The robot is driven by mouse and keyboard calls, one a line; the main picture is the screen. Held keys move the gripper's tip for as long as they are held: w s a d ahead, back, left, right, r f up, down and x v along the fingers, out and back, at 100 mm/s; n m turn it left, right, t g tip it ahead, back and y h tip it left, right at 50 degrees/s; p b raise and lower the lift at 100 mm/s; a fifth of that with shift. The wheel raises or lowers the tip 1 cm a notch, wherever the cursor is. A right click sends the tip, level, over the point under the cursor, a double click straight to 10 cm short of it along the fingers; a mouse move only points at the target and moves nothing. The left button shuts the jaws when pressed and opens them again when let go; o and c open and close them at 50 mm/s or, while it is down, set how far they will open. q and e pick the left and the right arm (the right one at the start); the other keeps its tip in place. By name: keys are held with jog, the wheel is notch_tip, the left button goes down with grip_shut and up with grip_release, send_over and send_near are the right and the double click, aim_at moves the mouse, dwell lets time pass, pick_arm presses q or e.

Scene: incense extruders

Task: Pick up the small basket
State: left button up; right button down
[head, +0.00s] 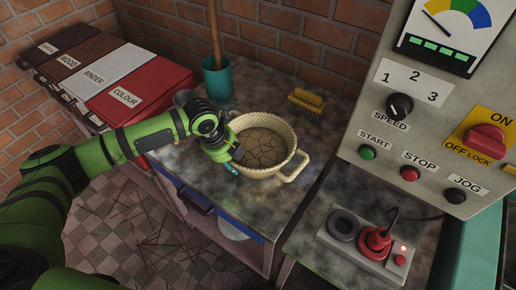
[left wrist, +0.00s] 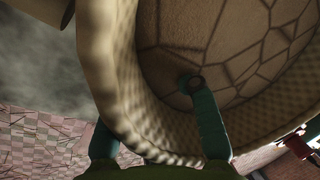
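The small basket (head: 290,137) is a round, cream woven bowl with a cracked-pattern brown bottom, standing upright on the grey worktop. A loop handle (head: 293,168) sticks out at its front right. It looks empty. My left gripper (head: 235,163) is at the basket's left front rim. In the left wrist view, the basket wall (left wrist: 112,65) passes between my spread fingers (left wrist: 155,125). One teal finger is inside the basket and the other is outside, partly hidden by the wall. The fingers look apart, with no clear grip on the wall. My right gripper is out of view.
A teal pot (head: 217,80) with a wooden stick stands behind the basket. A yellow brush (head: 306,102) lies behind it to the right. Labelled bins (head: 130,90) are at left. A control panel (head: 430,120) and a red plug (head: 375,243) are at right.

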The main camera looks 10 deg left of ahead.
pick_arm(q)
grip_shut()
jog(key=shift+r, duration=0.15)
